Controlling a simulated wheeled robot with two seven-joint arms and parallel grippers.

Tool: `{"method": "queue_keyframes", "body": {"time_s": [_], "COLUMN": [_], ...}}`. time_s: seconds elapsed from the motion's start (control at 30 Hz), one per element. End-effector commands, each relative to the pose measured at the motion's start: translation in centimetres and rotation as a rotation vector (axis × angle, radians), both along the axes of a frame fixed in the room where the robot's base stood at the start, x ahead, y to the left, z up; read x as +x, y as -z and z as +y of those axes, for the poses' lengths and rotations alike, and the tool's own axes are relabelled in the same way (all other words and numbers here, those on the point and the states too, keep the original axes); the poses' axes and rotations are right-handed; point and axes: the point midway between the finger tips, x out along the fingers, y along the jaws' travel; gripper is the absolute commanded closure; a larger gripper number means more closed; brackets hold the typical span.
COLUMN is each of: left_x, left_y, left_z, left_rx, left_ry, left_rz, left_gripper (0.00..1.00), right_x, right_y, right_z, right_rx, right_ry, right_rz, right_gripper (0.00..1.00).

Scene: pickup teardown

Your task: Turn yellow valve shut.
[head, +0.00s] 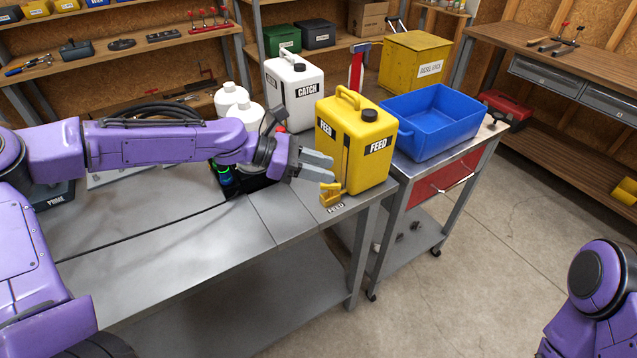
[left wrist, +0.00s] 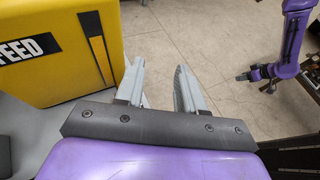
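The yellow valve (head: 330,194) is a small tap at the front lower corner of the yellow FEED container (head: 372,150), near the bench edge above a FEED label. My left gripper (head: 332,167) is just above the valve in the head view, its two grey fingers apart with nothing between them. In the left wrist view the open fingers (left wrist: 160,85) are beside the yellow container (left wrist: 60,60), over the floor; the valve cannot be made out there. My right arm shows in the left wrist view, its gripper (left wrist: 255,82) small and too unclear to judge.
A white CATCH container (head: 294,95) and white bottles (head: 240,108) stand behind my left arm. A blue bin (head: 432,125) sits on the cart at the right. A dark cable crosses the grey bench (head: 180,240). The floor in front of the cart is clear.

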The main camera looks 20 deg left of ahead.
Motion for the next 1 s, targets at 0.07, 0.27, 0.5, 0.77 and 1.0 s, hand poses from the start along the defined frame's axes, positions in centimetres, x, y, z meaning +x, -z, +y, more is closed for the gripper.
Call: {"method": "queue_keyframes", "body": {"time_s": [0.07,0.27,0.5,0.77,1.0], "left_x": [-1.7,-5.5,-8.2,-8.6,-8.2], "left_y": [-0.9,-2.7,-3.9,-4.0,1.3], "left_z": [-0.6,-1.8,-2.7,-2.8,-2.5], "left_rx": [-0.001,0.0,0.0,0.0,0.12], "left_ry": [0.002,0.002,0.001,-0.001,-0.034], "left_rz": [-0.003,-0.004,-0.001,0.002,0.009], "left_gripper": [0.62,0.62,0.62,0.62,0.62], "right_x": [0.0,0.0,0.0,0.0,0.0], "right_y": [0.1,0.1,0.0,0.0,0.4], "right_z": [0.0,0.0,0.0,0.0,0.0], "right_rx": [0.0,0.0,0.0,0.0,0.0], "right_ry": [0.0,0.0,0.0,0.0,0.0], "right_rz": [0.0,0.0,0.0,0.0,0.0], "right_gripper": [0.57,0.57,0.57,0.57,0.57]}}
